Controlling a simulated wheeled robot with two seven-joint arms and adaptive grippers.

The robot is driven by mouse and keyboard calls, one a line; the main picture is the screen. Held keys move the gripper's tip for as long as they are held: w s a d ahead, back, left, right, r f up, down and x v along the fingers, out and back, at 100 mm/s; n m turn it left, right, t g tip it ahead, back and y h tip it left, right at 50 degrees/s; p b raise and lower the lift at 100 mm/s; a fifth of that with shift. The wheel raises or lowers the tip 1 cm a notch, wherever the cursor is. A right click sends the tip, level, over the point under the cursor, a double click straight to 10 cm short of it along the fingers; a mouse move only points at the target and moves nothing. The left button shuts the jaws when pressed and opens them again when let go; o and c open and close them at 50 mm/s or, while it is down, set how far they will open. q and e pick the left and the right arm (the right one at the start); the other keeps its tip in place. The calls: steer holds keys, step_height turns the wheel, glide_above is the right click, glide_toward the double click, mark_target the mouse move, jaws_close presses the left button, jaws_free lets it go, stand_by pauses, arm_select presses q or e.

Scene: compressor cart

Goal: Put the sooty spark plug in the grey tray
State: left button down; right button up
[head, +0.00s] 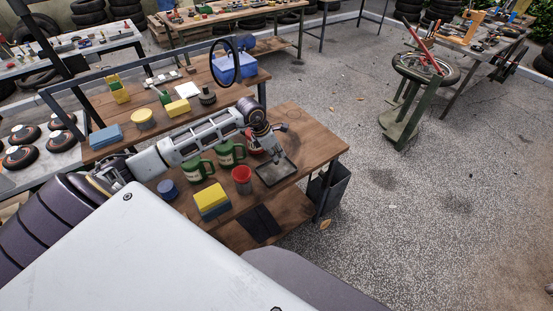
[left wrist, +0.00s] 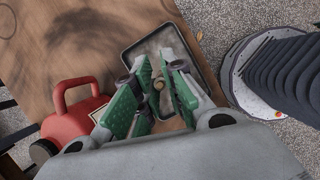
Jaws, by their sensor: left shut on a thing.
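The grey tray (head: 277,175) with a dark rim lies on the brown wooden bench top, near its right end. My left gripper (head: 276,157) reaches over the tray's far side. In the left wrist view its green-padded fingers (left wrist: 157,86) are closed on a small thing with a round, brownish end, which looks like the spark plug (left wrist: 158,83). Most of it is hidden between the pads, so soot cannot be made out. The tray (left wrist: 151,43) shows behind the fingertips. The height of the held thing above the tray is unclear. My right gripper is not in view.
A red jug (left wrist: 76,108) stands close beside my left gripper. The bench's right end is clear.

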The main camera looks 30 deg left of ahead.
arm_select(q)
steer(key=shift+f, duration=0.2)
steer(key=shift+f, duration=1.8)
steer(key=shift+f, duration=0.1)
steer(key=c, duration=1.5)
jaws_free()
steer(key=shift+p, duration=0.3)
steer(key=shift+b+v, duration=0.7)
steer(key=shift+v, duration=5.45)
steer(key=shift+d, duration=0.15)
